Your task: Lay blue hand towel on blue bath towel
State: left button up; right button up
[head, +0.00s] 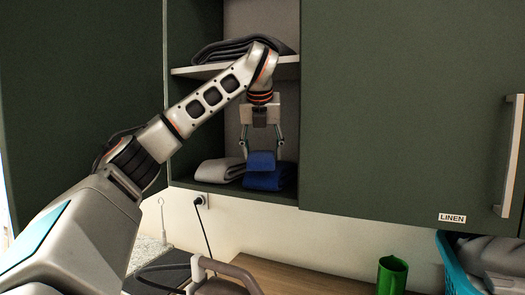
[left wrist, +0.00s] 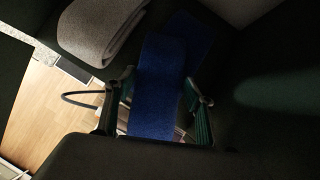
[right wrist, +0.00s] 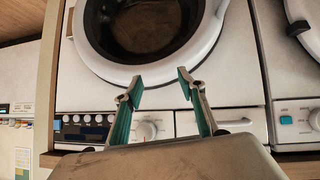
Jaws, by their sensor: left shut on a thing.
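The blue hand towel (head: 261,160) is a small folded bundle in the lower cubby of the open cabinet. The blue bath towel (head: 266,181), larger and folded, lies on the cubby floor directly below it. My left gripper (head: 262,154) points down and is shut on the hand towel; I cannot tell whether the two towels touch. In the left wrist view the hand towel (left wrist: 158,88) sits between the fingers, with part of the darker bath towel (left wrist: 192,38) behind it. My right gripper (right wrist: 157,88) is open and empty before a washing machine.
A folded grey towel (head: 219,170) lies left of the bath towel. A shelf (head: 190,71) with a dark folded cloth (head: 235,48) is above my left gripper. The cabinet door (head: 400,110) closes off the right. Below are a green cup (head: 391,275) and a teal basket (head: 455,268).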

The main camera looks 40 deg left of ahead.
aim_at(263, 150)
pick_arm(q)
jog(key=o, duration=1.1)
jog(key=shift+d+r, duration=0.1)
jog(key=shift+s+d+r, duration=0.1)
jog(key=shift+s+r, duration=0.05)
jog(key=shift+r, duration=0.1)
jog(key=shift+v, duration=1.15)
jog(key=s+d+b, duration=0.1)
jog(key=s+d, duration=0.1)
jog(key=s, duration=0.1)
jog(key=s+d+b, duration=0.1)
jog(key=s+d, duration=0.1)
jog(key=s+d+b, duration=0.1)
jog(key=s+d, duration=0.2)
jog(key=shift+s, duration=0.35)
jog(key=shift+s+d, duration=0.25)
jog(key=shift+s, duration=0.1)
pick_arm(e)
jog(key=shift+w+a+r+t+y, duration=0.1)
jog(key=shift+w+a+t+y, duration=0.15)
jog(key=shift+a, duration=0.3)
jog(key=shift+w+a+t+y, duration=0.15)
jog(key=shift+w+a, duration=0.2)
jog(key=shift+a, duration=0.2)
pick_arm(q)
jog(key=shift+f, duration=0.1)
pick_arm(e)
jog(key=shift+s+d, duration=0.1)
